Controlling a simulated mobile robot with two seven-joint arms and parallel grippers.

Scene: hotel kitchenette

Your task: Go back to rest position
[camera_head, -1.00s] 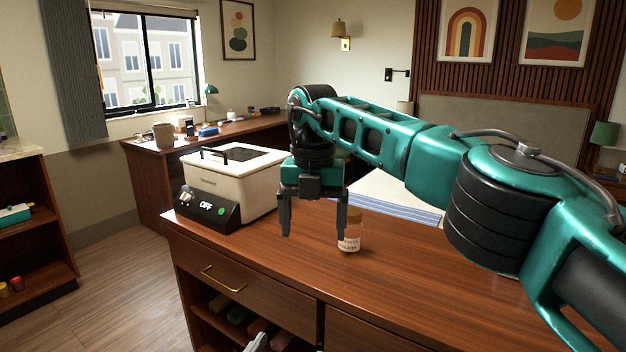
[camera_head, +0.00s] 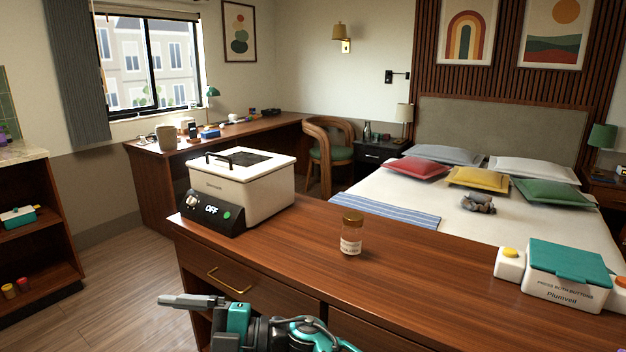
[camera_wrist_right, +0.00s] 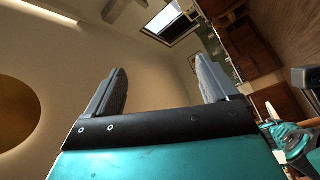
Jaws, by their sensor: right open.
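My right gripper (camera_head: 185,302) is low in the head view, in front of the drawers and below the counter top. Its fingers point left and appear to overlap from above. In the right wrist view its two fingers (camera_wrist_right: 165,90) stand wide apart with nothing between them. My right arm is folded back toward the bottom edge, mostly out of the picture. A small jar (camera_head: 352,234) with a brown lid stands upright on the wooden counter (camera_head: 300,255), well apart from the gripper. My left gripper cannot be made out.
A white appliance (camera_head: 243,190) with a display reading OFF stands at the counter's left end. A white box with a teal lid (camera_head: 568,270) stands at the right. The bed (camera_head: 400,195) is behind. Open floor (camera_head: 110,270) lies to the left.

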